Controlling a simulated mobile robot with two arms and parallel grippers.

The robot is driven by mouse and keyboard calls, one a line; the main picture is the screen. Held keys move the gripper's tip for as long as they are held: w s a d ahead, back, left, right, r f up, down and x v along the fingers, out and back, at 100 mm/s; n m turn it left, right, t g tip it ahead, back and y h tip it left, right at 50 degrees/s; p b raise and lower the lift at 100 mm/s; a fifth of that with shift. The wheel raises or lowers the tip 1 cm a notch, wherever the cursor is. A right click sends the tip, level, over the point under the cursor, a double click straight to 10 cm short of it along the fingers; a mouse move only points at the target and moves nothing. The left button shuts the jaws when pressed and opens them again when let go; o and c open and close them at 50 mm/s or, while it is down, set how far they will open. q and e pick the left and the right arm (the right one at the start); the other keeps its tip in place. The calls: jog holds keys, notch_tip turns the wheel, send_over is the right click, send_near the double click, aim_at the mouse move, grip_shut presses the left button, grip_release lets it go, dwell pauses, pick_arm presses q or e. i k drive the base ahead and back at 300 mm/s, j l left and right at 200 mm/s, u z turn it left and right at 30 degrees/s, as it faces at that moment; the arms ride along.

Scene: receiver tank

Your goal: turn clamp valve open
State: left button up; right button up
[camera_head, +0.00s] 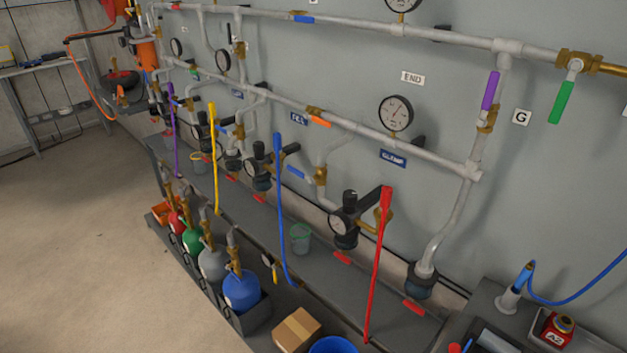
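A blue label that seems to read CLAMP (393,158) is on the grey wall, below a round gauge (396,113). Below and left of it, a brass valve with a blue handle (299,174) sits on a pipe; the handle slopes down to the right. A valve with an orange handle (320,121) is on the pipe above, near a second blue label (299,118). I cannot tell which valve the label names. Neither gripper is in view.
A valve with a purple handle (490,91) and one with a green handle (562,102) are at the right. A dark shelf (330,272) runs below the pipes. Gas bottles (241,290) and a cardboard box (297,328) stand in front. The floor at left is clear.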

aim_at(311, 180)
jog(key=i+j+z, duration=0.2)
jog(key=j+z, duration=0.15)
jog(key=z, duration=0.35)
jog(key=j+z, duration=0.15)
jog(key=z, duration=0.3)
jog(key=j+z, duration=0.2)
jog(key=z, duration=0.3)
jog(key=j+z, duration=0.15)
jog(key=z, duration=0.3)
jog(key=j+z, duration=0.15)
jog(key=z, duration=0.35)
